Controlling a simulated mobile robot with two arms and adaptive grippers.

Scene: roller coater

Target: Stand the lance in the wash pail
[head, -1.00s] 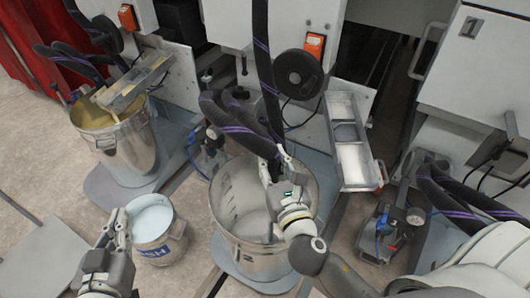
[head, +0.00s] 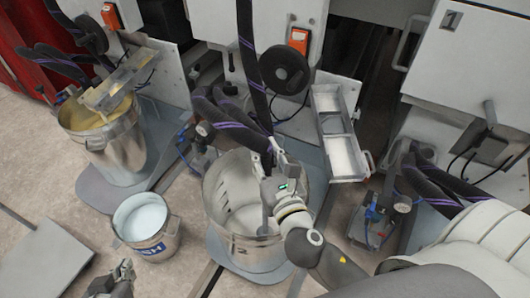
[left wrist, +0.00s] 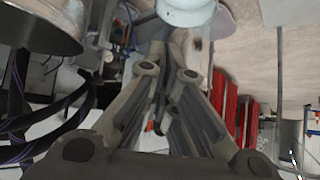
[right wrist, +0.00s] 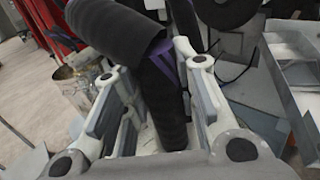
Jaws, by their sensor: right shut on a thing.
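My right gripper (head: 268,165) is shut on the lance's dark upper part (right wrist: 165,110), above the large steel pail (head: 218,185) marked 2. A thin grey rod (head: 265,218), apparently the lance's lower end, points down inside that pail; whether it touches the bottom is hidden. A black hose (head: 248,60) with a purple stripe rises from the grip.
Another steel pail (head: 118,150) with yellowish contents stands at the left under a tray. A metal tray (head: 340,140) juts out right of the middle pail. A small pump unit (head: 375,222) stands on the right. Floor around the wash pail is mostly clear.

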